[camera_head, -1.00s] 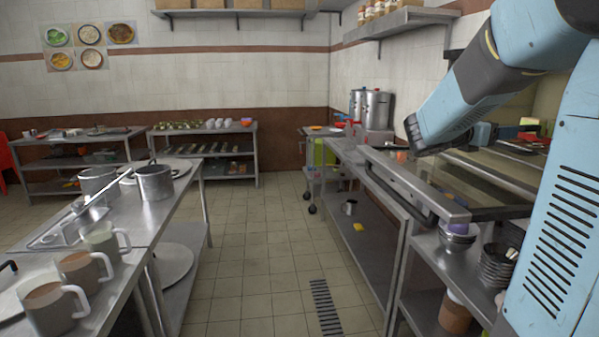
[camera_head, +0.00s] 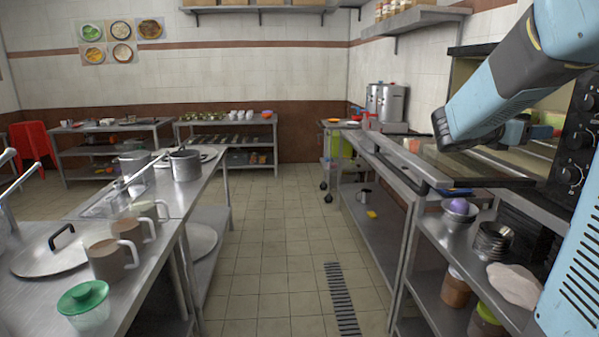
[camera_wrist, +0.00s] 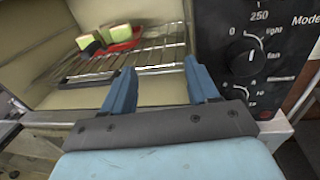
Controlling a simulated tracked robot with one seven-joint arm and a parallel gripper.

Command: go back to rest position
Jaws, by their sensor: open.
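My gripper (camera_wrist: 162,88) shows in the wrist view with its two blue fingers spread apart and nothing between them. It is in front of an open oven (camera_wrist: 160,20) with a wire rack (camera_wrist: 150,58). On the rack are a red item (camera_wrist: 122,40) and green-and-pale blocks (camera_wrist: 118,33). The oven's dial panel (camera_wrist: 258,55) is to the right of the fingers. In the head view my blue arm reaches in from the right, toward the oven (camera_head: 478,75); the fingers are mostly hidden there.
Shelves under the right counter hold bowls (camera_head: 459,210) and a white cloth (camera_head: 514,285). The tiled aisle (camera_head: 275,235) between them is clear, with a floor drain (camera_head: 342,300).

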